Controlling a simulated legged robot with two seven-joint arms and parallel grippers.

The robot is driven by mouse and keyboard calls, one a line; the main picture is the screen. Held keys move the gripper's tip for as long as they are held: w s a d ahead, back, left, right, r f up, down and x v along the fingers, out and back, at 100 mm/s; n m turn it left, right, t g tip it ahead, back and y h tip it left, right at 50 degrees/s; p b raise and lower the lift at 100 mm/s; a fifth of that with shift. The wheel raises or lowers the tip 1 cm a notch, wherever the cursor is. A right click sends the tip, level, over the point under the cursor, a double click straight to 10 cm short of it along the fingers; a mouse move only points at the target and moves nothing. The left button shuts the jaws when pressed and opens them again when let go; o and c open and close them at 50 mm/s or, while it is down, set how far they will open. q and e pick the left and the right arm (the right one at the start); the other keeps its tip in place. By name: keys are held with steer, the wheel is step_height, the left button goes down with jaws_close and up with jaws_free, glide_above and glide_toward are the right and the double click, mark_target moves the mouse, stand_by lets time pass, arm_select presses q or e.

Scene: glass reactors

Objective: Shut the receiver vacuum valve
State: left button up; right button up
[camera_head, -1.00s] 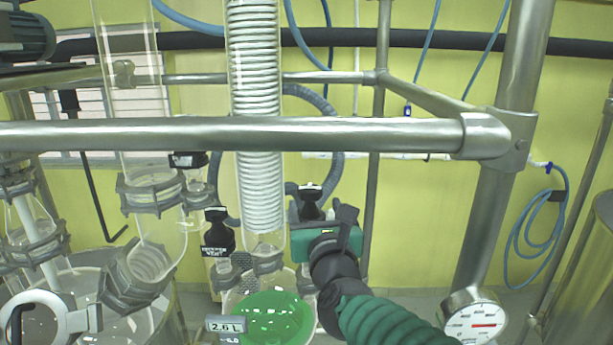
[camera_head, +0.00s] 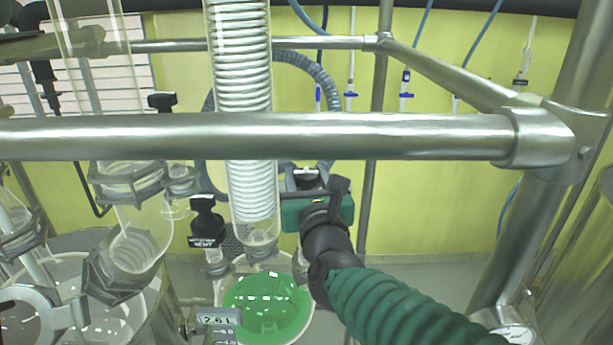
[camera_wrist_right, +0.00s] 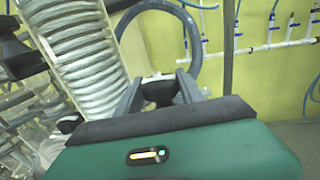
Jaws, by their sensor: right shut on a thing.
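My right gripper (camera_head: 305,178) is at the black valve handle (camera_head: 306,176) just right of the glass coil condenser's lower end, above the receiver. In the right wrist view its two grey fingers (camera_wrist_right: 158,95) are closed on the sides of this black handle (camera_wrist_right: 158,90), which has a pale top. The handle's label and the valve body are hidden behind the green gripper body. A second black-handled valve (camera_head: 206,222), with a label ending in "VENT", stands left of the condenser, apart from the gripper. My left gripper is not in view.
A thick steel rail (camera_head: 400,137) crosses in front of the glass coil condenser (camera_head: 241,70). The receiver flask (camera_head: 266,306) below holds green liquid. Glass reactor parts (camera_head: 135,245) crowd the left. Open space lies between the gripper and the right post.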

steer(key=c, duration=0.6)
steer(key=shift+a+m+h, duration=0.1)
steer(key=shift+m+h, duration=0.3)
steer(key=shift+h, duration=0.2)
steer(key=shift+f+h, duration=0.1)
steer(key=shift+h, duration=0.2)
steer(key=shift+f+m+h+b, duration=0.1)
steer(key=shift+m+h+b, duration=0.25)
steer(key=shift+m+h, duration=0.3)
steer(key=m+h+b, duration=0.3)
steer(key=h, duration=0.1)
steer(key=shift+f+h, duration=0.15)
steer(key=shift+h, duration=0.2)
steer(key=shift+m+g+h+b, duration=0.35)
steer(key=shift+m+g+h, duration=0.25)
steer(key=shift+h, duration=0.3)
steer(key=shift+r+m+g+h, duration=0.25)
steer(key=shift+m+g+h, duration=0.25)
steer(key=shift+m+h, duration=0.45)
steer(key=shift+h, duration=0.25)
